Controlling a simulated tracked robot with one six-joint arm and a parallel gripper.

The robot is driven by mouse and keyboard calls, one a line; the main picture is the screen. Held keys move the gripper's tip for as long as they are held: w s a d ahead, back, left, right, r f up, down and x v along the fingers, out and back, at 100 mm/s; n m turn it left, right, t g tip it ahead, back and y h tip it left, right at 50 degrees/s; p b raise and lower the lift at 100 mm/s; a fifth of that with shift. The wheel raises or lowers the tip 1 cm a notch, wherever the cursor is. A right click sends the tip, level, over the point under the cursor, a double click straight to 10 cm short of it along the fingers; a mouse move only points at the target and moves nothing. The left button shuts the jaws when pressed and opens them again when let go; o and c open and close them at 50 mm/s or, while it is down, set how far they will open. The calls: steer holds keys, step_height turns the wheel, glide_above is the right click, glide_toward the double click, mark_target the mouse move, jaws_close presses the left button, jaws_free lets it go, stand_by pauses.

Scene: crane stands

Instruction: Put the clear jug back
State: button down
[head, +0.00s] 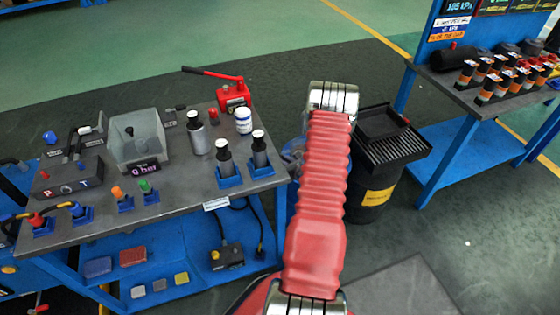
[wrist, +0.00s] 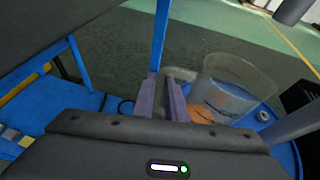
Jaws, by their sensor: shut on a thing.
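The clear jug (wrist: 236,84) is a see-through, open-topped vessel right of centre in the wrist view. A pale handle (wrist: 180,74) reaches from its left side to my gripper (wrist: 162,88), whose purple-grey fingers are shut on it. The jug looks upright above a blue round top (wrist: 285,150). I cannot tell whether it touches that top. An orange-brown patch shows at the jug's lower part; I cannot tell whether it is inside or behind. In the head view my red arm hides the gripper and most of the jug's area.
A black drum (head: 375,180) with a drain tray (head: 392,143) stands right of my arm. A second bench (head: 450,88) with several cylinders is far right.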

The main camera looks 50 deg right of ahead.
steer(key=shift+f, duration=0.15)
steer(key=c, duration=1.8)
jaws_free()
steer(key=shift+s, duration=0.15)
steer(key=v, duration=1.1)
steer(key=shift+s+r, duration=0.25)
steer(key=shift+s, duration=0.05)
steer(key=shift+a, duration=0.1)
steer(key=shift+s, duration=0.1)
